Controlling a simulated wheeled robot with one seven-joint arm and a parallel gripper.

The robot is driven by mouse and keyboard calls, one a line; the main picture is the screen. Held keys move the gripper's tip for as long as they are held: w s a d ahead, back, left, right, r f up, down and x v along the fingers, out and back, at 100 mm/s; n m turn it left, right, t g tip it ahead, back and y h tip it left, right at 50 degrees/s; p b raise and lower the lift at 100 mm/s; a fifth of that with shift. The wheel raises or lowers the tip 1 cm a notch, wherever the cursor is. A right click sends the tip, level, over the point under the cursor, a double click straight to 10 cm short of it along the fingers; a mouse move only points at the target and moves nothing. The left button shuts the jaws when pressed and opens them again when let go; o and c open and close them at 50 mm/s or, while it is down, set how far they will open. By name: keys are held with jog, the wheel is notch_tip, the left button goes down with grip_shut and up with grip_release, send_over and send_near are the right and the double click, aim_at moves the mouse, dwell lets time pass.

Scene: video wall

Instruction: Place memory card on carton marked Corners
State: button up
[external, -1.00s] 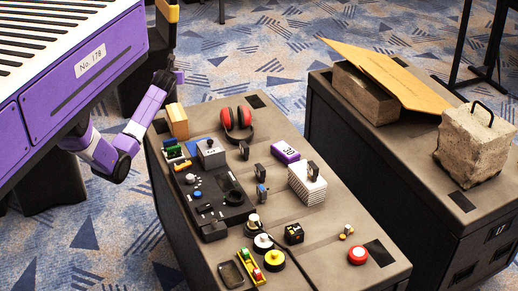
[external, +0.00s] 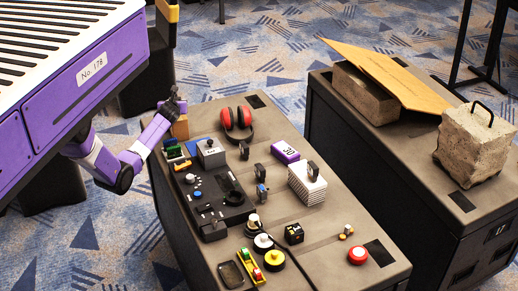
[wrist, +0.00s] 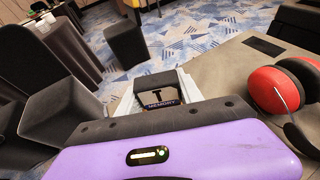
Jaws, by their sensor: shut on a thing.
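My gripper (wrist: 160,95) is shut on the memory card (wrist: 162,104), a small dark piece with a "MEMORY" label between the pale fingers in the wrist view. In the external view my gripper (external: 174,101) is at the far left corner of the near case, close to a wooden block (external: 180,128); the card is too small to make out there. A flat tan cardboard piece (external: 390,77) lies tilted over a rough block on the right case. Its faint marking is unreadable, so I cannot tell whether it is the carton marked Corners.
The near case top (external: 325,235) holds red headphones (external: 238,121), a black control panel (external: 215,195), a purple box (external: 285,151), a white stack (external: 307,185) and several small items. A gap separates it from the right case, where a stone-like block with a handle (external: 475,145) stands.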

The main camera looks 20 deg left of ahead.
jog(key=shift+f, duration=0.1)
jog(key=o, duration=1.4)
jog(key=shift+c, duration=0.2)
jog(key=shift+r, duration=0.25)
jog(key=p+v, duration=0.1)
jog(key=v, duration=1.1)
jog(key=shift+p, duration=0.35)
jog(key=shift+d+f, duration=0.1)
